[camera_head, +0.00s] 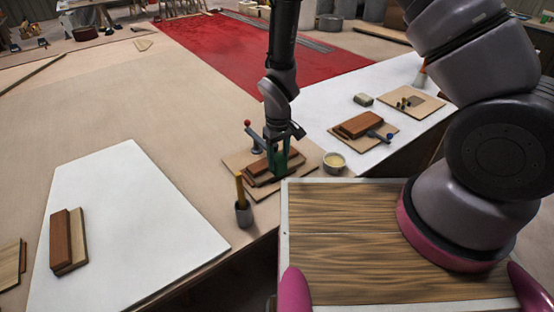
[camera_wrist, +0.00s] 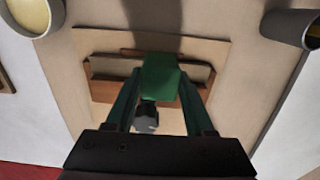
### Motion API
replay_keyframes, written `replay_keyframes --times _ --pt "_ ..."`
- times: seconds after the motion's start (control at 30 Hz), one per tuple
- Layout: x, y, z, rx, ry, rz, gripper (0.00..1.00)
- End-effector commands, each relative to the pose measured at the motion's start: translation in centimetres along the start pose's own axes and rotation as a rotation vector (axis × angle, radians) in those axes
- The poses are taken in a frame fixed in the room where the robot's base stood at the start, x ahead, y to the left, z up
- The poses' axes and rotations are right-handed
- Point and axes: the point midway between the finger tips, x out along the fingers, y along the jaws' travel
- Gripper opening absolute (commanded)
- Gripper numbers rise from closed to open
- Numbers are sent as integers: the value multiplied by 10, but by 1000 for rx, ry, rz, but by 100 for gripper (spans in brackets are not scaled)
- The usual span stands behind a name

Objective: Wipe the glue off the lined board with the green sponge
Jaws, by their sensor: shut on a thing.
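My gripper (camera_head: 277,165) is upright over a plywood board (camera_head: 236,164) near the table's front edge. In the wrist view its green fingers (camera_wrist: 160,97) are closed on a green block, the green sponge (camera_wrist: 161,75). The sponge is over brown and pale wood strips (camera_wrist: 104,68) on the plywood board (camera_wrist: 97,40). I cannot tell whether the sponge touches the wood. No glue can be made out, and I cannot tell for sure which board is the lined one; the sponge and fingers hide part of this one.
A red-knobbed clamp (camera_head: 252,137) stands by the board. A cup with a yellow stick (camera_head: 243,213) is in front, and a pot of pale yellow stuff (camera_head: 334,162) is to the right. Another board with a brown block (camera_head: 360,125) lies farther right. A white sheet (camera_head: 120,180) lies left.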

Motion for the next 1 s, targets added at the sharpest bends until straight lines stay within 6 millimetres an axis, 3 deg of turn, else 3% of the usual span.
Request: replay_keyframes --times 1.0 --pt "2 -58 0 -4 1 0 9"
